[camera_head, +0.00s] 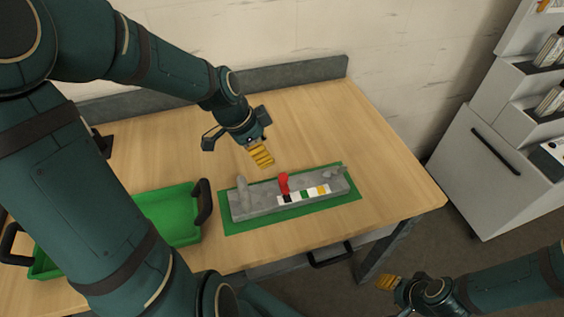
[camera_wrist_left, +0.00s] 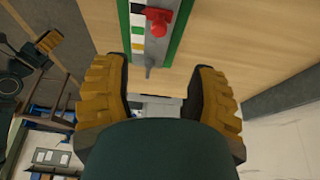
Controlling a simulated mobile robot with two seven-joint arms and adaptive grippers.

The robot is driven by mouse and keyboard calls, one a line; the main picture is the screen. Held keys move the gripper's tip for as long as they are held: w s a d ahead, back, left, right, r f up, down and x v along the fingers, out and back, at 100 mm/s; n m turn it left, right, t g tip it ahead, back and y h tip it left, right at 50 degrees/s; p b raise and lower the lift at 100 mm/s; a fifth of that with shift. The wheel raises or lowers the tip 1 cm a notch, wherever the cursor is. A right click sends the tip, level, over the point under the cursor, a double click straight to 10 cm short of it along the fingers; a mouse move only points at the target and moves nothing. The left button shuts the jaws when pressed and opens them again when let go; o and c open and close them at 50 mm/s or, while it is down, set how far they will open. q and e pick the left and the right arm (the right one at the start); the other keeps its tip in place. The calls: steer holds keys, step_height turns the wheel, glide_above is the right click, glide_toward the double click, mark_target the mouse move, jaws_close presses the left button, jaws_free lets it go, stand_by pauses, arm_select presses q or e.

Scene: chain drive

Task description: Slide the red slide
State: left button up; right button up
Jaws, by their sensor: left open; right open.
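The red slide (camera_head: 284,183) stands upright on a grey block (camera_head: 256,208), near the middle of its length, beside a strip of white, black, green and yellow patches (camera_head: 304,195). The block lies on a green mat (camera_head: 236,227) on the table. In the left wrist view the red slide (camera_wrist_left: 157,20) shows at the top, beyond the fingers. My left gripper (camera_head: 262,155) is open and empty, above the table behind the block and apart from the slide. Its yellow fingers are spread wide in the left wrist view (camera_wrist_left: 160,95). My right gripper (camera_head: 388,283) is open, low and right of the table's front edge.
A green tray (camera_head: 170,212) with dark handles stands left of the mat, partly hidden by my left arm. A grey ledge (camera_head: 290,74) runs along the wall. A white cabinet (camera_head: 490,165) stands at the right. The table right of the block is clear.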

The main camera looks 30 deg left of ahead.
mark_target(283, 176)
arm_select(q)
steer(key=b+x, duration=0.3)
steer(key=x, duration=1)
steer(key=shift+w+d+f, duration=0.15)
steer(key=shift+f, duration=0.1)
jaws_close()
